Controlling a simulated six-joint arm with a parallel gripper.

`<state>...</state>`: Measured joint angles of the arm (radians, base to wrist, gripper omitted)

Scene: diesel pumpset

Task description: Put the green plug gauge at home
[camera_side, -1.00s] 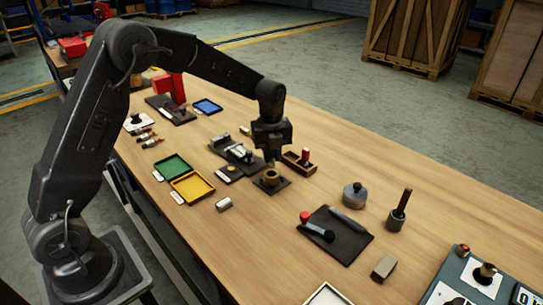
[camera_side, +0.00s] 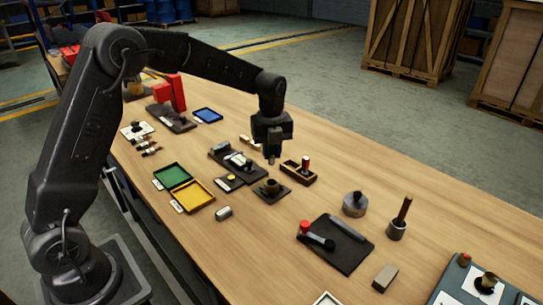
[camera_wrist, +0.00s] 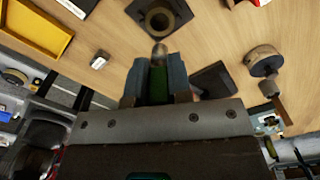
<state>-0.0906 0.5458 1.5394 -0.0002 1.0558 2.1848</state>
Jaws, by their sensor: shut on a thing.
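My gripper (camera_side: 271,150) is shut on the green plug gauge (camera_wrist: 158,88), whose green handle shows between the fingers in the wrist view. Its metal tip points down and also shows in the side view (camera_side: 271,161). The tip is clear of the brass ring (camera_side: 271,186) on its dark square plate; the ring also shows ahead of the tip in the wrist view (camera_wrist: 148,21). A wooden holder (camera_side: 311,180) stands just right of the gripper. A red-handled gauge (camera_side: 305,164) is upright in it, beside a dark, empty-looking slot.
Green (camera_side: 169,176) and yellow (camera_side: 193,196) trays lie to the left. A dark fixture (camera_side: 238,160) stands behind the ring. Bare wood lies right of the holder.

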